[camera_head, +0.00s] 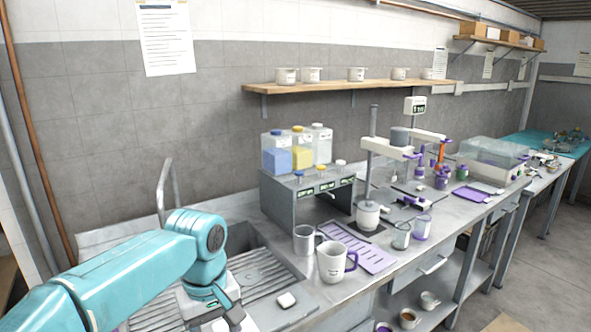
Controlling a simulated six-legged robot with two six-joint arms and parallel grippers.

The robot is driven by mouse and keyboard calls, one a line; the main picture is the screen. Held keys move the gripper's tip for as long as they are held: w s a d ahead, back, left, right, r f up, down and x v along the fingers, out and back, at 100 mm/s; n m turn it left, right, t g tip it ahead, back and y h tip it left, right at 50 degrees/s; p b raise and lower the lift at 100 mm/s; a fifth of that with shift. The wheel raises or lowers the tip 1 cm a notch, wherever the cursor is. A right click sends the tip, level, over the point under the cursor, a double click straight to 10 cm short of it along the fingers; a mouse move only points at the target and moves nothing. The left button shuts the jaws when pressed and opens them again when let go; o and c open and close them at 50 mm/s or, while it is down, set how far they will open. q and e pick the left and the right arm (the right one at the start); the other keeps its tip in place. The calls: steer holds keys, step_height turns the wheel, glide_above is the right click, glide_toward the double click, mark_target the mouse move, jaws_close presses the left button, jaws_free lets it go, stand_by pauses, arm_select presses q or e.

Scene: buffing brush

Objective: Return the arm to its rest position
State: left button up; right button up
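My teal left arm (135,262) comes in from the left, reaches over the sink area and bends down at its wrist. My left gripper (220,318) points down near the bottom edge of the picture, over the front of the ribbed drainboard. Its fingertips are partly cut off and small pale parts show around them, so I cannot tell if it is open or holds anything. My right arm and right gripper are not in view.
A grey dispenser (285,208) stands behind. A tall faucet (162,190) rises behind my arm.

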arm_select(q)
steer(key=s+d+f+m+h, duration=0.1)
steer(key=s+f+m+h, duration=0.1)
steer(key=f, duration=1.2)
steer(key=s+d+f+m+h, duration=0.1)
steer(key=s+d+f, duration=0.15)
steer(key=f, duration=1.05)
steer(key=s+a+f, duration=0.1)
steer(key=s+f, duration=0.4)
steer(key=s, duration=0.3)
steer(key=s+f+m, duration=0.1)
steer(key=s+f, duration=0.5)
steer(key=s, duration=0.2)
steer(key=shift+s+a+h, duration=0.25)
steer(key=shift+a+h, duration=0.1)
steer(key=shift+h, duration=0.05)
